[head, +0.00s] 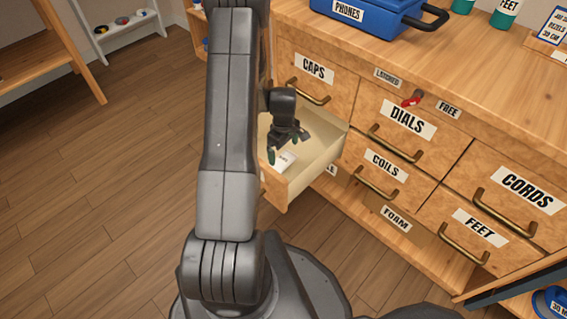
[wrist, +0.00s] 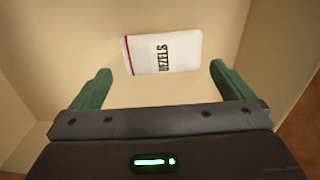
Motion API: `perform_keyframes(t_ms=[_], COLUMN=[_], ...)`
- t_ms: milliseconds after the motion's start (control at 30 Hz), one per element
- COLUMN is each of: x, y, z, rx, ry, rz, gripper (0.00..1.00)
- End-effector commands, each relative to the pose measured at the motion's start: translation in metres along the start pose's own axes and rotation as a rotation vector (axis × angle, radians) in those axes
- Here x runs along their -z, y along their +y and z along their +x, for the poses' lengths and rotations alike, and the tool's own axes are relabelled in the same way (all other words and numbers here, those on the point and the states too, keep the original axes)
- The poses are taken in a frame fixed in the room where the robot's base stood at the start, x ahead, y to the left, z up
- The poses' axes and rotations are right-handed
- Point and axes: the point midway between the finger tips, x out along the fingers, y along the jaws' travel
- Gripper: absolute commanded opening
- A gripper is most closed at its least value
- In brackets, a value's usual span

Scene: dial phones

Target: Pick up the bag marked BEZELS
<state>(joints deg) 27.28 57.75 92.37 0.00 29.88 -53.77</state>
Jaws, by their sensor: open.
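The white bag marked BEZELS (wrist: 184,53) lies flat in an open drawer, with a red stripe along one end. It also shows in the head view (head: 285,161), partly hidden by my arm and gripper. My gripper (head: 284,152) hangs over the drawer, pointing down. In the wrist view its green fingertips (wrist: 161,72) are wide apart, and the bag lies ahead of and between them, not gripped. The open drawer (head: 317,168) is pale inside; part of it is hidden behind my arm.
The closed CAPS drawer (head: 321,74) sits just above the open one. Closed DIALS (head: 420,135) and COILS (head: 369,178) drawers stand to the right. A red latch (head: 411,100) sits between LATCHED and FREE labels. A blue PHONES case (head: 375,15) stands on top. Floor at left is clear.

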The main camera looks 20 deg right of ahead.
Motion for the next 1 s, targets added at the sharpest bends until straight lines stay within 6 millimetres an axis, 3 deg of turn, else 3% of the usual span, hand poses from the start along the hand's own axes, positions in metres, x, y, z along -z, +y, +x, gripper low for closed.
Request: perform_keyframes(t_ms=[400, 667, 833, 1000], x=[0.002, 0.002, 0.002, 0.002], y=[-0.003, -0.003, -0.003, -0.003], z=[0.051, 0.052, 0.051, 0.051], rx=[0.001, -0.001, 0.0, 0.0], ry=[-0.001, 0.0, 0.0, 0.0], rz=[0.0, 0.0, 0.0, 0.0], gripper=[1.0, 1.0, 0.67, 0.64])
